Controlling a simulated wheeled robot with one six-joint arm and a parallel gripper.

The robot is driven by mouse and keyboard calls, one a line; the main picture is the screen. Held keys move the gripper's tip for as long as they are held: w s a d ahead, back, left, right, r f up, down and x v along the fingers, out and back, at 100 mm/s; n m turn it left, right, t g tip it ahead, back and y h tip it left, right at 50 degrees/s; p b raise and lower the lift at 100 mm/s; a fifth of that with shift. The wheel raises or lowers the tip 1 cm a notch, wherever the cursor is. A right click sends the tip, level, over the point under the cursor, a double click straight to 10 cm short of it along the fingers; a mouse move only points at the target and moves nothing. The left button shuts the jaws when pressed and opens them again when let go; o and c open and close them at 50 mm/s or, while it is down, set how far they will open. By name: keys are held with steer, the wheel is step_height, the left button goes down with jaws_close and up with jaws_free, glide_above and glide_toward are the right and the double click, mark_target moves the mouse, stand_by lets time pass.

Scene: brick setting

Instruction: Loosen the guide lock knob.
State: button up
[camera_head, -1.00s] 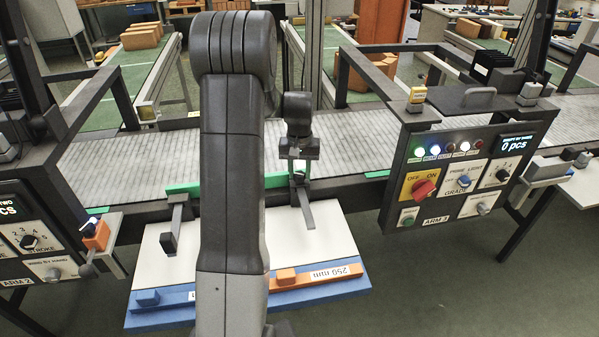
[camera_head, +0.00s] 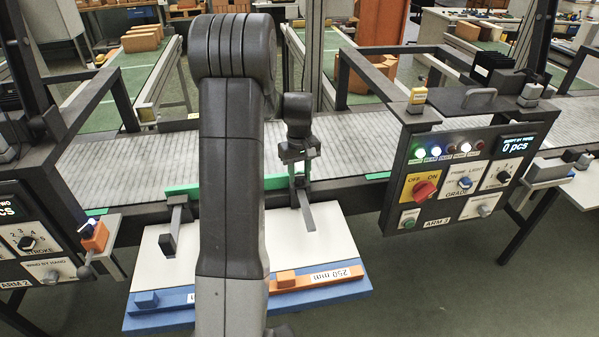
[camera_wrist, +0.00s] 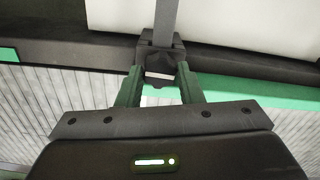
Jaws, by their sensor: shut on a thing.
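The guide lock knob (camera_wrist: 158,63) is a dark, lobed knob on a dark block at the inner end of a grey guide arm (camera_wrist: 166,22). My gripper (camera_wrist: 159,80) has its two green fingers on either side of the knob and is shut on it. In the head view my gripper (camera_head: 299,172) points down at the belt's near edge, above the same guide arm (camera_head: 306,212). The knob is mostly hidden there by the gripper.
A green guide strip (camera_head: 182,188) runs along the near edge of the grey conveyor (camera_head: 350,140). A white board (camera_head: 335,240) with blue and orange gauge bars lies in front. Control panels (camera_head: 460,185) stand to the right and left.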

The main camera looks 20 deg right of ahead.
mark_target(300, 175)
steer(key=shift+r, duration=0.1)
steer(key=o, duration=1)
steer(key=shift+c, duration=0.2)
step_height(300, 175, up, 14)
steer(key=shift+b, duration=0.45)
step_height(300, 175, down, 14)
steer(key=shift+f+p, duration=0.1)
steer(key=shift+p, duration=0.35)
